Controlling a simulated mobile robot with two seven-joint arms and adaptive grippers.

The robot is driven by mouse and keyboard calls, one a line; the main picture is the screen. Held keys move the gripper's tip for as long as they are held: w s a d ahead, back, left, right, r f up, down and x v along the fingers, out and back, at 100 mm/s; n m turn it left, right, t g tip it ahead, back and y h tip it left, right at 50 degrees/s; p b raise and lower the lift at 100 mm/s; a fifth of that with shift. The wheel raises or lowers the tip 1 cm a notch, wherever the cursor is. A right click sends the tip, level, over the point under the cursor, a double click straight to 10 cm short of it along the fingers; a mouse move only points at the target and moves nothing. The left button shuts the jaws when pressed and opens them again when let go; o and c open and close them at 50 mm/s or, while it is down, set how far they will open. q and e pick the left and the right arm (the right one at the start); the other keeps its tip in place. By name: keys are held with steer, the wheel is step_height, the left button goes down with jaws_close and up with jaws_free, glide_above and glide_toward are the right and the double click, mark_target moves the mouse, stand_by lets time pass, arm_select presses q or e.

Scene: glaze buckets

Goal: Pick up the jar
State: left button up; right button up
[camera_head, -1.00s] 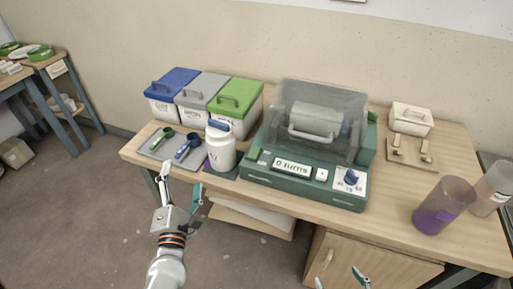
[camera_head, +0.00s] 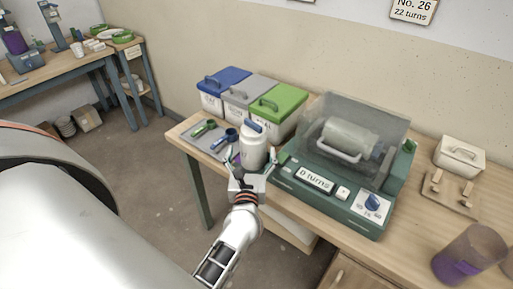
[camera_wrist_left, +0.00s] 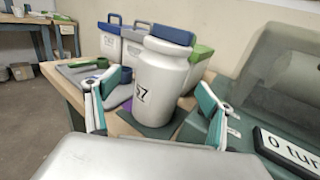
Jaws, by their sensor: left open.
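The jar (camera_head: 254,146) is white with a blue lid and a dark number label. It stands upright on a green mat at the table's front edge, left of the green machine. In the left wrist view the jar (camera_wrist_left: 160,80) fills the middle, between and beyond the two fingers. My left gripper (camera_head: 248,168) is open at the jar's near side, with one finger to each side; it also shows in the left wrist view (camera_wrist_left: 150,112). Whether the fingers touch the jar cannot be told. My right gripper is not in view.
Blue, grey and green lidded bins (camera_head: 250,97) stand behind the jar. A tray (camera_head: 198,137) with green and blue scoops lies to its left. The green machine (camera_head: 330,183) with a clear cover stands close on its right. A purple-filled beaker (camera_head: 468,256) is at the lower right.

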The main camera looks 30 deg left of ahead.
arm_select(q)
steer(key=x, duration=0.2)
steer(key=p+x, duration=0.1)
steer(key=x, duration=0.2)
steer(key=shift+w+r, duration=0.25)
steer(key=shift+w, duration=0.1)
steer(key=c, duration=1.4)
steer(key=shift+r, duration=0.2)
steer(key=shift+c, duration=0.9)
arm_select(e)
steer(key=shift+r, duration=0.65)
arm_select(q)
steer(key=shift+r, duration=0.1)
step_height(320, 180, up, 6)
steer(key=p, duration=0.3)
steer(key=shift+r+p, duration=0.25)
steer(key=shift+p, duration=0.15)
step_height(320, 180, up, 5)
step_height(320, 180, up, 7)
step_height(320, 180, up, 4)
glide_above(253, 122)
steer(key=shift+s+r, duration=0.1)
steer(key=shift+r, duration=1.6)
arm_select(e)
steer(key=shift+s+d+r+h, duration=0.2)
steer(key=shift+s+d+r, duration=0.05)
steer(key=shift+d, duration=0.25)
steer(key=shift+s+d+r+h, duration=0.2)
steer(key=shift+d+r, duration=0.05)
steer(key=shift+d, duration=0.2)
